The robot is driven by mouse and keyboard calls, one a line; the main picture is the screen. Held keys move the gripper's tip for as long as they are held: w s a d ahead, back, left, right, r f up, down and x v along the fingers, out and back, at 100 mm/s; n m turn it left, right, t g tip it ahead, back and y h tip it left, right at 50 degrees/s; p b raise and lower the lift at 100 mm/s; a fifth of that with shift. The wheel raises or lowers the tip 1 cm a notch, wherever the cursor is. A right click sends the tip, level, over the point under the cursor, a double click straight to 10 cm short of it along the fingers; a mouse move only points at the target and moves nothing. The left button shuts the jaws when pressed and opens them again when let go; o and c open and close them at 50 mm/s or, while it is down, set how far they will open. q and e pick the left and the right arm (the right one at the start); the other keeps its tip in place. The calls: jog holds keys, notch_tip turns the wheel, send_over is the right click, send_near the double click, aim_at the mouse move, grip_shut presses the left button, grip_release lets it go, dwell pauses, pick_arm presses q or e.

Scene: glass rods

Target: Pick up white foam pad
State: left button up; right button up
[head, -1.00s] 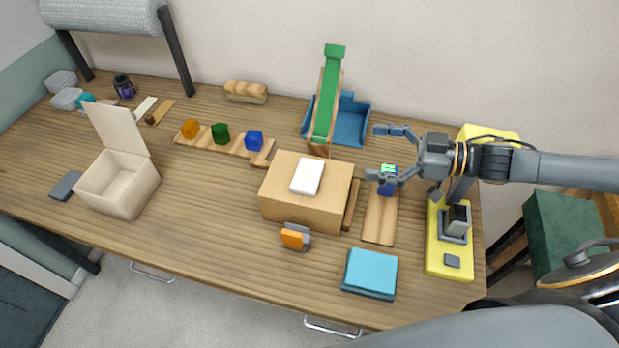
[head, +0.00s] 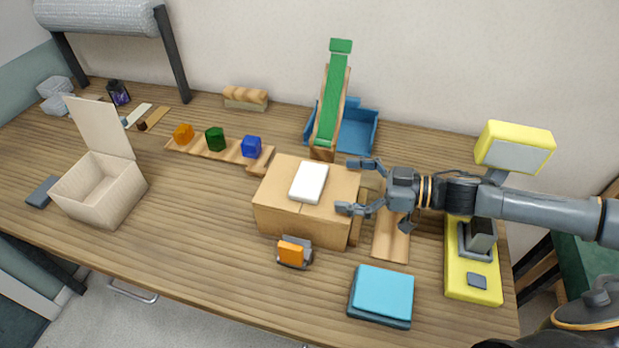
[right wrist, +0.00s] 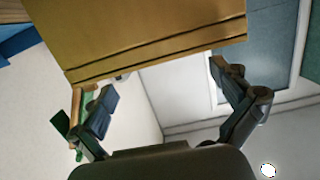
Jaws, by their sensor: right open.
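The white foam pad (head: 309,182) lies flat on top of the cardboard box (head: 300,222) in the head view. My right gripper (head: 350,187) comes in from the right and is open and empty. Its fingertips are at the right side of the box, a short way right of the pad; I cannot tell their exact height. In the right wrist view my right gripper (right wrist: 163,82) shows its two fingers spread, with a brown face, apparently the box (right wrist: 150,35), beyond them. The pad does not show there. My left gripper is out of view.
An orange-and-grey item (head: 293,252) stands in front of the box, and a blue pad stack (head: 383,293) lies front right. A green ramp (head: 332,100) with a blue tray (head: 358,130) stands behind. A yellow device (head: 473,278) is at the right. An open box (head: 100,195) stands left.

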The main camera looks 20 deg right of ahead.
aim_at(295, 179)
jog(key=x, duration=0.2)
jog(key=shift+w+a, duration=0.2)
jog(key=shift+a, duration=0.1)
jog(key=p+x, duration=0.2)
jog(key=x, duration=0.3)
jog(key=c, duration=0.6)
